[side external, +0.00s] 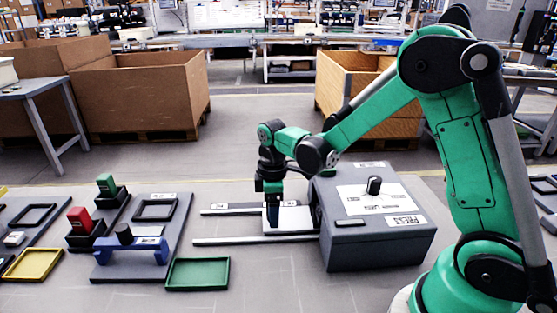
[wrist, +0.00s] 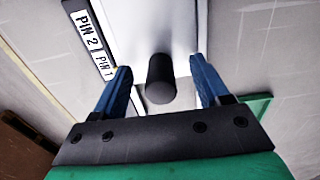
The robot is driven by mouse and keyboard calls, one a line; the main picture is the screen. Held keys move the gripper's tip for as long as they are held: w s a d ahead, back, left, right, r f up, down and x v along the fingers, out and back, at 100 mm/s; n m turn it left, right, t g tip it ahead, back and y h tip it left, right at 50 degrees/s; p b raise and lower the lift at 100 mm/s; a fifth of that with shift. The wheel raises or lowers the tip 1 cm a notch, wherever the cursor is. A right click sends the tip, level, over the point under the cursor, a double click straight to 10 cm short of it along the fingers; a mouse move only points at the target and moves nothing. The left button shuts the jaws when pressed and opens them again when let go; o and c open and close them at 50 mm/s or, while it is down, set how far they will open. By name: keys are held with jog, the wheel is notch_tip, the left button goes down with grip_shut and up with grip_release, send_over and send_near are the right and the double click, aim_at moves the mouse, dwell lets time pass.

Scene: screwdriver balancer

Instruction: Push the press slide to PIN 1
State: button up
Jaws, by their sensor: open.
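The press slide is a white plate (side external: 298,223) between two rails, beside the grey press box (side external: 375,245). In the wrist view the white plate (wrist: 137,22) carries an upright black knob (wrist: 160,78). My gripper (side external: 273,222) is low over the slide. In the wrist view my gripper (wrist: 160,72) is open, with one blue finger on each side of the knob and a gap on both sides. The PIN 1 label (wrist: 104,64) and the PIN 2 label (wrist: 87,32) lie left of the plate. The knob is hidden in the side view.
The far rail (side external: 225,211) and near rail (side external: 240,241) run left from the box. A green tray (side external: 197,288) lies at the front. A dark fixture board (side external: 182,215) with a blue bracket (side external: 132,252) stands left. The rails' left stretch is bare.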

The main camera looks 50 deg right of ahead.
jog(key=shift+r, duration=0.1)
jog(key=shift+r, duration=3.4)
jog(key=s+a+r+m+t, duration=0.3)
jog(key=s+r+m+t, duration=0.1)
jog(key=s+m+t, duration=0.3)
jog(key=shift+s+m, duration=0.55)
jog(key=shift+m, duration=0.45)
